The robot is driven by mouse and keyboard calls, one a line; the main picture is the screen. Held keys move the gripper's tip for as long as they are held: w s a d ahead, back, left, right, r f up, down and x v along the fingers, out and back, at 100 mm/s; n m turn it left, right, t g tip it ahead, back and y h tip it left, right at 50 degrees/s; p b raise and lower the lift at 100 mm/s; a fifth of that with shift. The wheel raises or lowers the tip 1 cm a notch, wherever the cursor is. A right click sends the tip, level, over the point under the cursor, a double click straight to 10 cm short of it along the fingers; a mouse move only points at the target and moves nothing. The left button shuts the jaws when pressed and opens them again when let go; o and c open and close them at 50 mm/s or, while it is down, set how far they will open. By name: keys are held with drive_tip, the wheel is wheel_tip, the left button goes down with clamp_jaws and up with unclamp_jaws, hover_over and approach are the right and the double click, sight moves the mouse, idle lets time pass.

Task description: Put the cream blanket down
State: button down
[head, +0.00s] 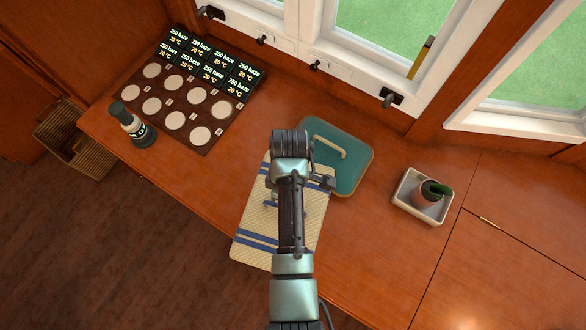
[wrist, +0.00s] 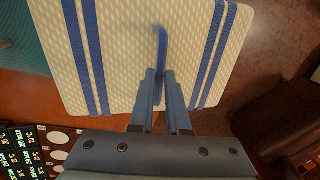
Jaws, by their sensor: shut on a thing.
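The cream blanket (head: 255,215) is a flat, rounded rectangle with blue stripes near both ends. It also fills much of the wrist view (wrist: 125,50), where a blue loop handle (wrist: 161,45) stands up from its middle. My gripper (wrist: 161,80) is shut on this loop. In the head view my arm covers the gripper and the middle of the blanket. The blanket overlaps part of the teal slab in the picture, and its near left corner shows past the counter's front edge. I cannot tell whether it touches the counter or hangs above it.
The wooden counter (head: 385,245) holds a teal slab (head: 355,175) with a cream handle, a white tray (head: 404,205) with a mug (head: 427,196), a dark bottle (head: 135,128), and a board of pale discs (head: 175,120). A basket (head: 90,160) stands at left. Windows line the back.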

drive_tip(key=n, duration=0.2)
drive_tip(key=n+b, duration=0.1)
drive_tip(key=n, duration=0.1)
drive_tip(key=shift+w+f+h, duration=0.1)
drive_tip(key=shift+w+h, duration=0.1)
drive_tip(key=shift+h, duration=0.2)
drive_tip(key=n+b, duration=0.1)
drive_tip(key=n, duration=0.3)
drive_tip(key=shift+w+h+b, duration=0.1)
drive_tip(key=shift+h+b, duration=0.3)
drive_tip(key=n, duration=0.2)
drive_tip(key=n+b, duration=0.1)
drive_tip(key=n, duration=0.1)
drive_tip(key=r+n+h+b, duration=0.1)
drive_tip(key=n, duration=0.1)
drive_tip(key=shift+w+n+t, duration=0.1)
drive_tip(key=shift+n+t, duration=0.2)
drive_tip(key=shift+f, duration=0.25)
wheel_tip(320, 180, down, 9)
drive_tip(key=b, duration=0.2)
drive_tip(key=shift+f+b, duration=0.2)
drive_tip(key=shift+b, duration=0.1)
drive_tip(key=shift+f, duration=0.1)
drive_tip(key=c, duration=0.9)
unclamp_jaws()
